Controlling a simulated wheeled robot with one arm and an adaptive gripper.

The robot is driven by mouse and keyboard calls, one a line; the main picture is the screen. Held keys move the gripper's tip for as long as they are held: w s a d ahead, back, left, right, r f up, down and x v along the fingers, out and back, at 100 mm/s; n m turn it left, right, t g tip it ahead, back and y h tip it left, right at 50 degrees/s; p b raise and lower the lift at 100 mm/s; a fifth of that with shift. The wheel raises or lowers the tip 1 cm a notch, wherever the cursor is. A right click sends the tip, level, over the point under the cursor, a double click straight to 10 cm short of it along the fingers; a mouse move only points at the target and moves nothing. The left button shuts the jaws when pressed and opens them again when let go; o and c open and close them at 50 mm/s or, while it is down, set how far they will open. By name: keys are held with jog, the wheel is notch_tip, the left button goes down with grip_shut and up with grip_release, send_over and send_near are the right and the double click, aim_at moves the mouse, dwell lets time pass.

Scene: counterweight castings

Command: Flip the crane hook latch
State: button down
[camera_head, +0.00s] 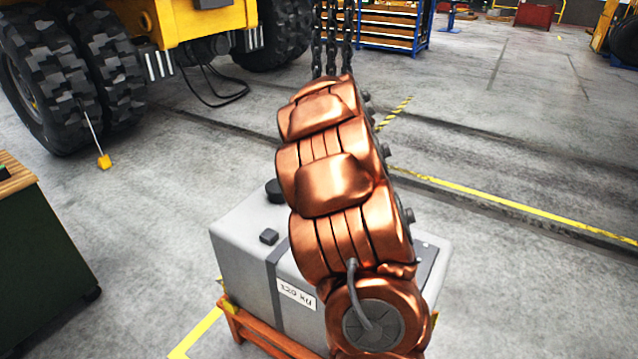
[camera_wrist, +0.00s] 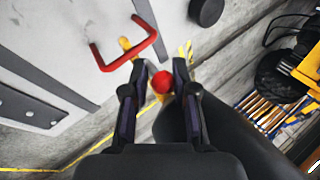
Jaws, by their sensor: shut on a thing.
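In the wrist view my gripper (camera_wrist: 160,66) has its two dark fingers on either side of a red round knob (camera_wrist: 162,82) and is shut on it. I cannot tell how much of the crane hook latch this knob is. Small yellow parts (camera_wrist: 125,44) show beyond the left finger, beside a red bracket (camera_wrist: 148,34) on the grey casting. The hook's shape is mostly hidden. In the head view my copper-coloured arm hides my gripper, the hook and the latch. Dark chains (camera_head: 331,45) hang above and behind the arm.
The grey casting (camera_head: 238,262), with a "320 kg" label (camera_head: 297,294), rests on an orange wooden support (camera_head: 262,338). A black round knob (camera_wrist: 206,11) stands on its top. A dark green cabinet (camera_head: 45,262) is at left, a yellow vehicle (camera_head: 205,28) behind. The floor at right is clear.

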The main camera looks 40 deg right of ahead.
jog(key=c, duration=1.2)
grip_release()
jog(key=shift+w+d+r, duration=0.1)
jog(key=shift+w+r, duration=0.25)
jog(key=shift+r, duration=0.1)
jog(key=shift+o, duration=0.9)
jog(key=shift+s+f, duration=0.1)
jog(key=shift+f, duration=0.1)
jog(key=shift+s, duration=0.1)
jog(key=v, duration=1.2)
jog(key=shift+f, duration=0.1)
